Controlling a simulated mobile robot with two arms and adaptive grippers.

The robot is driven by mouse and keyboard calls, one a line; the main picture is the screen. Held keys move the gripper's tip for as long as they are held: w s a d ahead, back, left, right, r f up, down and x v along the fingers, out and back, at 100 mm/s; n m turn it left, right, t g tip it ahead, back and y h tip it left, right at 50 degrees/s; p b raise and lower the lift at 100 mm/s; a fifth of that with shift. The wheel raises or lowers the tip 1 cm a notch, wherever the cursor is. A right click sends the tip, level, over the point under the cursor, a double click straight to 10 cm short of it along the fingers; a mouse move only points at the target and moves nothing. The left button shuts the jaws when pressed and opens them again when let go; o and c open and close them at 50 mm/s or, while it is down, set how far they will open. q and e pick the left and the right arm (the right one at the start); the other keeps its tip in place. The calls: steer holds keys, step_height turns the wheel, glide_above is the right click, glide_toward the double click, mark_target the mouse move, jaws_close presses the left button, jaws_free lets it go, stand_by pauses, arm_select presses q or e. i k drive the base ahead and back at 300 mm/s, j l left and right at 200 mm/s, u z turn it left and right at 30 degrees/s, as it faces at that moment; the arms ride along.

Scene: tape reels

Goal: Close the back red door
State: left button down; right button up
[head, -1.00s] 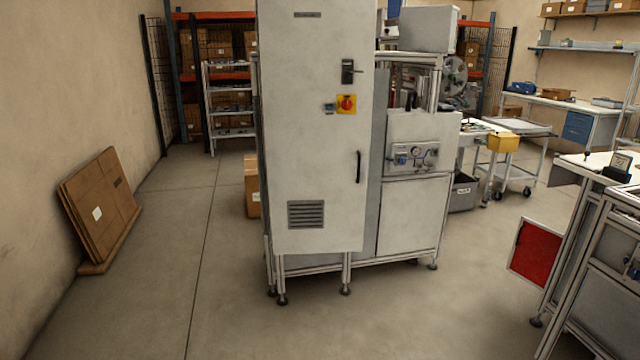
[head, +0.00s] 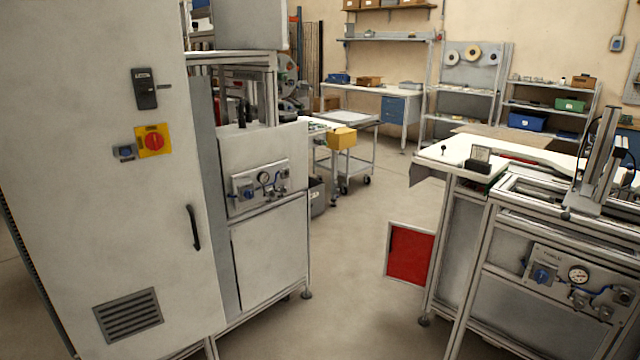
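A red door (head: 410,254) with a pale frame shows low in the middle right of the head view. It sticks out to the left from the lower side of the machine bench (head: 465,262) on the right, so it stands open. The floor shows beneath it. Neither of my grippers is in view.
A tall grey cabinet (head: 85,170) with a black handle fills the left, joined to a machine with a gauge panel (head: 262,185). Clear floor (head: 345,290) lies between it and the bench. A cart (head: 350,135) with a yellow box (head: 342,138) stands behind.

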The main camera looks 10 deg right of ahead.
mark_target(409, 251)
steer(key=i+l+z, duration=0.55)
steer(key=i+z, duration=0.25)
steer(key=k+j+z, duration=0.15)
steer(key=j, duration=0.25)
steer(key=j+z, duration=0.2)
steer(key=j, duration=0.15)
